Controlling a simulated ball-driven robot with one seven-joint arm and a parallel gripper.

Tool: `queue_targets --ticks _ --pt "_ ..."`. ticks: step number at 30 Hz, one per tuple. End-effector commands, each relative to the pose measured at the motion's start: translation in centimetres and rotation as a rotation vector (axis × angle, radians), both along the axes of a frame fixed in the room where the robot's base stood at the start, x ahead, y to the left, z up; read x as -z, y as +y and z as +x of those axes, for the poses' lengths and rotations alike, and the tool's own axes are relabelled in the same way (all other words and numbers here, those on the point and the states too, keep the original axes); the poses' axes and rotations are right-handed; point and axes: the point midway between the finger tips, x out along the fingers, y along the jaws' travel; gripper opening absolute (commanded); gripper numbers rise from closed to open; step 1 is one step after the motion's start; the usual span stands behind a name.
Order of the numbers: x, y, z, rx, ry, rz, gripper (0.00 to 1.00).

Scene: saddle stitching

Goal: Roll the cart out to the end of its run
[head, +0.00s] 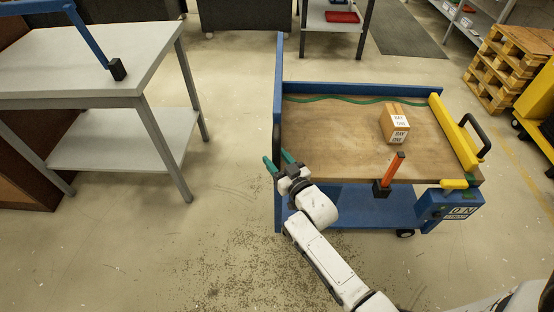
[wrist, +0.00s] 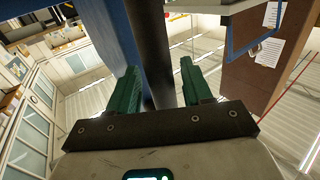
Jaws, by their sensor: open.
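The cart has a brown wooden deck (head: 330,130), a blue frame with a tall blue end (head: 278,85) on the left, and a lower blue shelf (head: 375,205). My gripper (head: 278,161), with green fingers, is at the cart's left end, close to the tall blue end. Its fingers are apart. In the wrist view, a dark upright bar (wrist: 152,40) shows between the open fingers of my gripper (wrist: 158,88), with a blue post (wrist: 112,30) just left of it. I cannot tell whether the fingers touch the bar.
A yellow bar (head: 455,130) and black handle (head: 475,135) are at the right end. A grey table (head: 85,65) stands left, with clear floor between. Wooden pallets (head: 508,65) stand right.

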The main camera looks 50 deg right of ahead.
Motion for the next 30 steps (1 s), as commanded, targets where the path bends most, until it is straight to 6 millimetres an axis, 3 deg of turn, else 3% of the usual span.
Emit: queue_targets --ticks 11,24,30 --pt "0.1 0.4 -1.0 -0.001 0.0 0.0 0.5" --pt "0.1 2.7 -8.2 0.0 0.001 0.0 0.5" --pt "0.0 3.3 -10.0 0.0 0.0 0.0 0.5"
